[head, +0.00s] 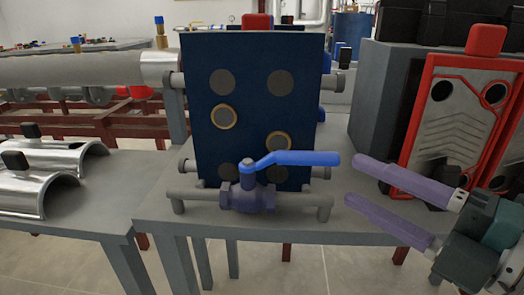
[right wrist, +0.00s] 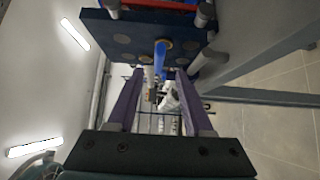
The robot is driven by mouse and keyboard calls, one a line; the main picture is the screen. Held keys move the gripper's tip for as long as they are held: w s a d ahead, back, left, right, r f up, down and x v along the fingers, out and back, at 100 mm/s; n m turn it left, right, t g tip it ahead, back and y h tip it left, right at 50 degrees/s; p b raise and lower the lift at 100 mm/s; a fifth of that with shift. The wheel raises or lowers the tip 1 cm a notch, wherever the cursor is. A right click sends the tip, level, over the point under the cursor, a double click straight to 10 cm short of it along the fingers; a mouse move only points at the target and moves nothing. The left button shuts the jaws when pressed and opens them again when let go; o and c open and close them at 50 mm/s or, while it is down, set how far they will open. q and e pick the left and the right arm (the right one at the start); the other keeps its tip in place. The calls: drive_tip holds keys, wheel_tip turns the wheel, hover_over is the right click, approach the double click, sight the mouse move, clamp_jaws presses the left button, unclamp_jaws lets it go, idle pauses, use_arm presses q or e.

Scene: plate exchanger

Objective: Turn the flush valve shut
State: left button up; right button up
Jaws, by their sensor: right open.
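The flush valve (head: 248,196) has a purple-grey body on a horizontal pipe in front of the blue plate exchanger. Its blue lever handle (head: 295,158) points to the right, roughly in line with the pipe. My right gripper (head: 352,178) is open, with two purple fingers pointing left toward the lever's free end. The lever tip lies just left of the fingertips in the head view. In the right wrist view the blue handle (right wrist: 160,58) shows between and beyond the open fingers (right wrist: 158,80). Contact is not evident. My left gripper is not in view.
The blue exchanger plate (head: 250,80) stands behind the valve on a grey table (head: 160,222). At right, a red-edged metal plate (head: 455,125) leans against a grey block. Polished half-shells (head: 40,190) lie on the left table. The space in front of the valve is clear.

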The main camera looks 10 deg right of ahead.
sight(322, 163)
drive_tip(key=x, duration=0.8)
drive_tip(key=shift+w+a, duration=0.2)
drive_tip(key=shift+w, duration=0.1)
drive_tip(key=shift+c, duration=0.2)
clamp_jaws()
idle(0.8)
